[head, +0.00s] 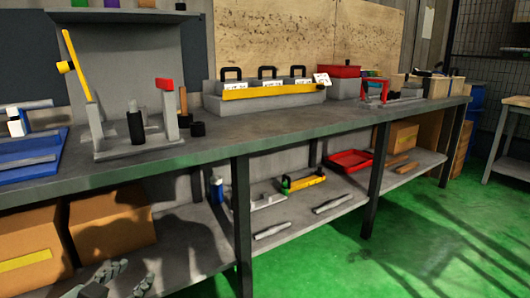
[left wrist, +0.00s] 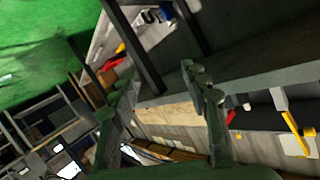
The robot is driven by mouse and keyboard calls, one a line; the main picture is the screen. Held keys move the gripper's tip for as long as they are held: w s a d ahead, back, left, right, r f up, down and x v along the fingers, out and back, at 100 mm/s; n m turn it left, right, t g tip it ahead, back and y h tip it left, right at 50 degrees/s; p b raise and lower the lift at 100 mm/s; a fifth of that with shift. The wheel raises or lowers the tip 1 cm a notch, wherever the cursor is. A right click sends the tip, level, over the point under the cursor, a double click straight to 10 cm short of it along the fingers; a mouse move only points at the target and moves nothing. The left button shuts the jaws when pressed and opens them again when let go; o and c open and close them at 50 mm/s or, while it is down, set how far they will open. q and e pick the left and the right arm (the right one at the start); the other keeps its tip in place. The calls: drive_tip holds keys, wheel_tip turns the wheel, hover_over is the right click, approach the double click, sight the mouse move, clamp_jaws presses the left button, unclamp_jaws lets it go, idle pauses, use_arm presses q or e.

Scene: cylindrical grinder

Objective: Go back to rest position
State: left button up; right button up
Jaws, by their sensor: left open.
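My left gripper (head: 123,274) shows at the bottom left of the head view, in front of the lower shelf and below the bench top. Its fingers are apart, with nothing seen between them. In the left wrist view the gripper (left wrist: 158,95) also shows open and empty, its two dark green fingers spread against the tilted bench and wall. It appears clear of the bench, though its exact distance is hard to tell. My right gripper is in neither view.
A long workbench (head: 290,128) crosses the head view, with a grey fixture (head: 135,150) and a yellow-fronted rack (head: 270,92) on top. Cardboard boxes (head: 110,222) and a red tray (head: 349,161) sit on the lower shelf. Green floor (head: 420,235) at right is clear.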

use_arm(q)
drive_tip(key=s+d+f+m+g+y, duration=0.1)
drive_tip(key=s+f+g, duration=0.1)
drive_tip(key=s+f, duration=0.4)
drive_tip(key=s+d+f+m+g, duration=0.2)
drive_tip(key=s+f+g, duration=0.15)
drive_tip(key=s, duration=0.35)
drive_tip(key=d+n+t, duration=0.1)
drive_tip(key=d+n, duration=0.4)
drive_tip(key=s+a+f+g+p, duration=0.3)
drive_tip(key=s+a+f, duration=0.1)
drive_tip(key=f, duration=0.3)
drive_tip(key=s+a+f+n+g+y+p, duration=0.1)
drive_tip(key=s+a+f+g+p, duration=0.2)
drive_tip(key=f, duration=0.4)
drive_tip(key=shift+s+a+f+g+p, duration=0.35)
drive_tip(key=shift+a+p, duration=0.05)
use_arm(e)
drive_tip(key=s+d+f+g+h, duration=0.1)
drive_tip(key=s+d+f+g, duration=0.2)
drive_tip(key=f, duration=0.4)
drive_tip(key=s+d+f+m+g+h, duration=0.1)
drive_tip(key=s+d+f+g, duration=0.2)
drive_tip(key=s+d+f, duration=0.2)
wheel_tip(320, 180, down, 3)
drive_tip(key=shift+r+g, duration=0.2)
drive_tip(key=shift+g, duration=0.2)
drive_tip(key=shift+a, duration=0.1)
